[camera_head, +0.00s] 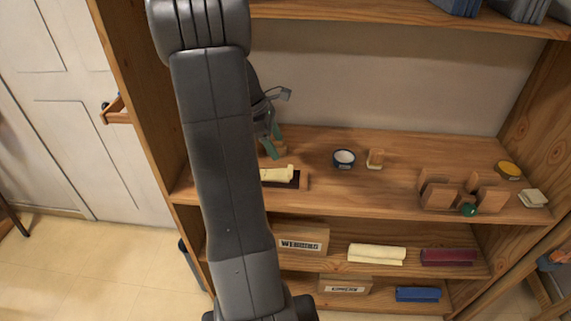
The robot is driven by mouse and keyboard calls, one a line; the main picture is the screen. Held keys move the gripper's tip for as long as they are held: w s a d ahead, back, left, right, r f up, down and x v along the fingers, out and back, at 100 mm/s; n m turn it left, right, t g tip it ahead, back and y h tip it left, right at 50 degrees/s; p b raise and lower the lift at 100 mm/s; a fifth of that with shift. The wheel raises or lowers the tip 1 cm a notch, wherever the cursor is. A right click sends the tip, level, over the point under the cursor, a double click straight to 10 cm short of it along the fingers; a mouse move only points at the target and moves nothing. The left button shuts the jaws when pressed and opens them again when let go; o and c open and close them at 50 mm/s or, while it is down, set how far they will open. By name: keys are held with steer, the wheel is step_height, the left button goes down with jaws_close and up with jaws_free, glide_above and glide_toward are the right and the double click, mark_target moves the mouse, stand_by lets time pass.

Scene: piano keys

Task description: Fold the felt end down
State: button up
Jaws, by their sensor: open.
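A cream felt piece (277,174) lies on a dark, wood-edged block (301,180) near the front left of the middle shelf. Its left part is hidden behind my arm, and a small bump stands up at its right end. My gripper (272,143), with green fingertips, is open behind the felt and a little above the shelf. It is partly hidden by my own arm, and nothing shows between its fingers. I cannot tell how far it is from the felt.
An upper shelf (400,14) hangs above.

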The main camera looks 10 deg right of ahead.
mark_target(289, 169)
steer(key=x, duration=1)
steer(key=shift+c, duration=0.2)
steer(key=c, duration=1.4)
steer(key=shift+o, duration=0.2)
steer(key=shift+w+a+r+g+h, duration=0.1)
steer(key=shift+a+r+g+h, duration=0.2)
steer(key=shift+a+r+h, duration=0.5)
steer(key=shift+w+r+h, duration=0.15)
steer(key=shift+r+h, duration=0.15)
steer(key=shift+h, duration=0.2)
steer(key=o, duration=1.4)
steer(key=shift+a, duration=0.2)
steer(key=v, duration=1.4)
